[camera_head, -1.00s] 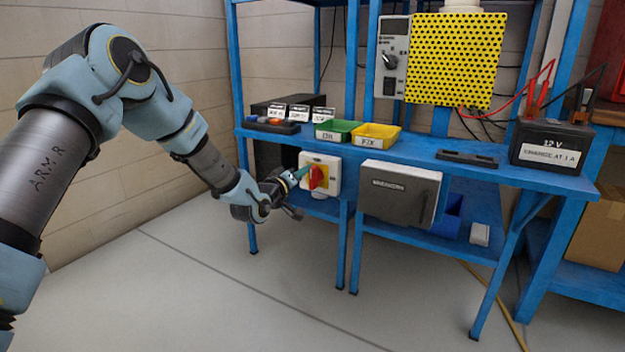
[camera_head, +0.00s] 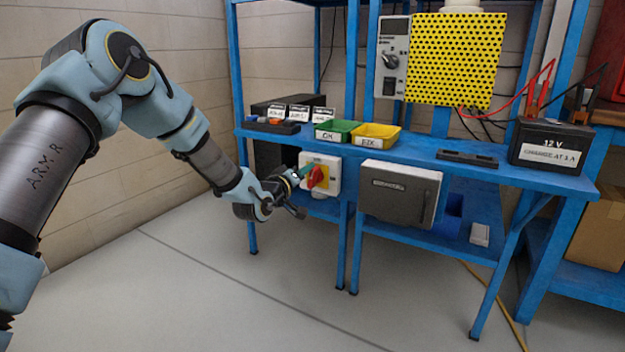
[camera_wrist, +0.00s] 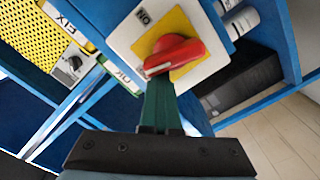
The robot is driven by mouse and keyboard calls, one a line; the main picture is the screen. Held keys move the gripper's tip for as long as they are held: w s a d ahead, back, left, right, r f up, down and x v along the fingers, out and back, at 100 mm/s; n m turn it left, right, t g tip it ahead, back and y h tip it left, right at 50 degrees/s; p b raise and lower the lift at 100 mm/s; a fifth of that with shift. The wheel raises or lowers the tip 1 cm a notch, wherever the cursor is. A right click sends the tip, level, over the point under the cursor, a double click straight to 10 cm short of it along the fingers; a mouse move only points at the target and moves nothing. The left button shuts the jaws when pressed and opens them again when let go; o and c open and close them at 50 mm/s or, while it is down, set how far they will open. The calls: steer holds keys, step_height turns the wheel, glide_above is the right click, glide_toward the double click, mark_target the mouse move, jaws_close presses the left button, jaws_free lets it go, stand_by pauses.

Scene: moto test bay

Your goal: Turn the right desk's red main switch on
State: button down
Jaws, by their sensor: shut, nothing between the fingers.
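The red main switch (camera_head: 317,177) is a red rotary handle on a yellow plate in a white box (camera_head: 333,174), on the blue desk's front below the tabletop. In the wrist view the red handle (camera_wrist: 175,55) lies slanted across the yellow plate (camera_wrist: 188,30), with an ON label (camera_wrist: 143,16) on the white housing. My gripper (camera_head: 301,172) is at the switch's left side. Its dark green fingers (camera_wrist: 158,88) are shut and empty, with the tips right at one end of the handle. Whether they touch it I cannot tell.
A green tray (camera_head: 337,137) and a yellow tray (camera_head: 376,144) stand on the desktop above the switch. A dark grey cabinet (camera_head: 399,198) hangs to its right. A 12 V battery (camera_head: 549,144) stands at the desk's right end. The floor in front is clear.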

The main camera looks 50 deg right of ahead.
steer(key=shift+s+d, duration=0.15)
steer(key=shift+s, duration=0.6)
stand_by(0.3)
steer(key=shift+s+f+b, duration=0.35)
steer(key=shift+f+b, duration=0.05)
steer(key=shift+b, duration=0.25)
stand_by(0.6)
steer(key=shift+w, duration=0.2)
steer(key=shift+w+a, duration=0.2)
steer(key=shift+w, duration=0.25)
steer(key=r+v, duration=0.1)
steer(key=v, duration=0.6)
steer(key=shift+s+a, duration=0.25)
steer(key=shift+a, duration=0.05)
stand_by(0.5)
